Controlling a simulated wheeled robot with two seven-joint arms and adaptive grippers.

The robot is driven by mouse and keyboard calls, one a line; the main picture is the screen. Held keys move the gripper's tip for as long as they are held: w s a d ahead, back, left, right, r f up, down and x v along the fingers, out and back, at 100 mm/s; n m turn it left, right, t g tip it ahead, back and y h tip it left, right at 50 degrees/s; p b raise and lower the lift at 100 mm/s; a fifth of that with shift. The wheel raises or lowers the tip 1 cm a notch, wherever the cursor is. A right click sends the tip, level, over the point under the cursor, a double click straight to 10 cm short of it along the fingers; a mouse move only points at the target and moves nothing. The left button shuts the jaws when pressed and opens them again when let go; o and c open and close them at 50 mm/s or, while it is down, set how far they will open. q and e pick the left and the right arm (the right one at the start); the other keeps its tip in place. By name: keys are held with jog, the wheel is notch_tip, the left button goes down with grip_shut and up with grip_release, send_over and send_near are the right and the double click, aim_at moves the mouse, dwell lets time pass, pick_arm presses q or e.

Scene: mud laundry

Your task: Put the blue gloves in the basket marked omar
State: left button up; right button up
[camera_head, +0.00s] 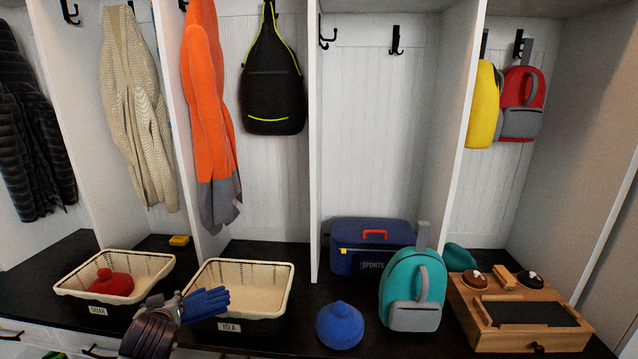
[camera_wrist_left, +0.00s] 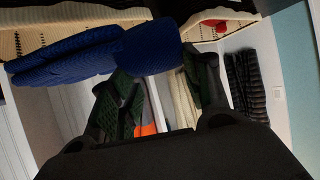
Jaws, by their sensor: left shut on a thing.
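The blue gloves (camera_head: 206,304) are held in my left gripper (camera_head: 176,307), in front of the gap between two cream baskets and overlapping the front of the right one. In the left wrist view the gloves (camera_wrist_left: 90,54) lie across the tips of the gripper's dark green fingers (camera_wrist_left: 160,80). The basket marked OMAR (camera_head: 150,262) stands on the bench to the left, with a red knitted hat (camera_head: 112,282) inside. My left gripper is to the right of this basket's front edge. My right gripper is not in view.
The basket marked ISLA (camera_head: 279,283) looks empty. A blue hat (camera_head: 340,325), a teal backpack (camera_head: 413,290), a navy sports bag (camera_head: 345,259) and a wooden box (camera_head: 478,340) stand to the right. A yellow block (camera_head: 179,241) lies behind the baskets. White partitions separate the cubbies.

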aim_at(216, 310)
pick_arm(q)
jog(key=shift+m+t+h, duration=0.3)
jog(key=d, duration=0.2)
jog(key=d+f, duration=0.1)
jog(key=d, duration=0.4)
jog(key=shift+w+f, duration=0.25)
jog(key=shift+f, duration=0.15)
jog(key=shift+d+f, duration=0.15)
jog(key=shift+d, duration=1.3)
jog(key=shift+d+f, duration=0.1)
jog(key=shift+d, duration=1.35)
jog(key=d+r+m+h, duration=0.1)
jog(key=d+r, duration=0.1)
jog(key=d, duration=0.8)
jog(key=s+d+r, duration=0.1)
jog(key=d+r, duration=0.1)
jog(key=d, duration=0.7)
jog(key=shift+d+r+m+h, duration=0.2)
jog(key=shift+d+m+h, duration=0.15)
jog(key=shift+m+h, duration=0.05)
jog(key=shift+a, duration=0.1)
